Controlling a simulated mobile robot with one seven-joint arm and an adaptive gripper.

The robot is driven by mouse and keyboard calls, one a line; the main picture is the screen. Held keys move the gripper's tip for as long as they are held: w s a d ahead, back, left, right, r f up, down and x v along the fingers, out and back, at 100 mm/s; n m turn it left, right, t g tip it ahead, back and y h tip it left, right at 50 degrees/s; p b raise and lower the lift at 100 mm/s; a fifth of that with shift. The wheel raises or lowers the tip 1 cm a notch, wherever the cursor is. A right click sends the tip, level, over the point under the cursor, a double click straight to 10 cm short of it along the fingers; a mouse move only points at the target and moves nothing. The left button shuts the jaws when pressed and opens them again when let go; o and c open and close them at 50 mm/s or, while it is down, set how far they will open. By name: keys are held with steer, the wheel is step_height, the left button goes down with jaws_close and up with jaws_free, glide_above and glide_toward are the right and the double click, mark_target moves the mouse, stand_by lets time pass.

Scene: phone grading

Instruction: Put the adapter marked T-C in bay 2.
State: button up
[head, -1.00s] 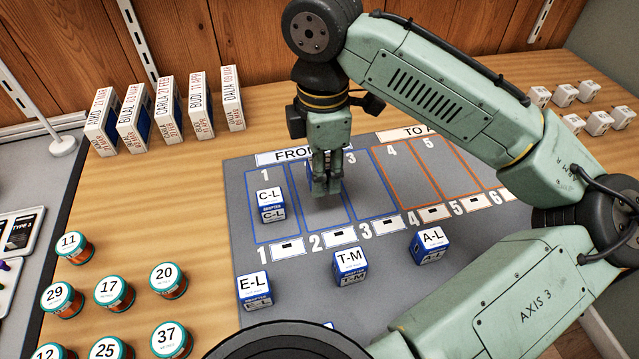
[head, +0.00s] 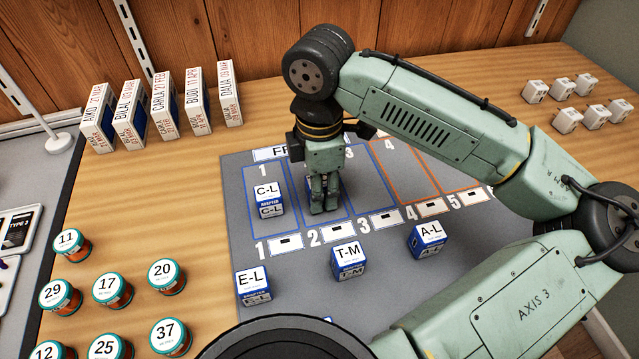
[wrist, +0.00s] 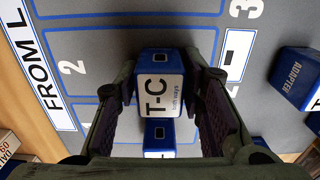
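The T-C adapter (wrist: 160,95) is a small blue box with a white label, upright between my fingers in the wrist view. My gripper (wrist: 160,78) is shut on it, with one finger against each side. In the head view my gripper (head: 322,203) points down low over bay 2 (head: 340,215), and its fingers hide nearly all of the adapter. I cannot tell whether the adapter's base touches the mat. Bay 2 is the blue-outlined middle strip of bays 1 to 3.
The C-L adapter (head: 268,200) stands in bay 1, close left of my gripper. E-L (head: 253,286), T-M (head: 348,261) and A-L (head: 428,241) stand at the front of the grey mat (head: 300,265). Bay 3 (head: 373,190) looks clear. Lidded jars (head: 113,291) stand left.

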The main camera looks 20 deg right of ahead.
steer(key=shift+o, duration=1.2)
step_height(320, 180, up, 12)
steer(key=shift+r, duration=0.25)
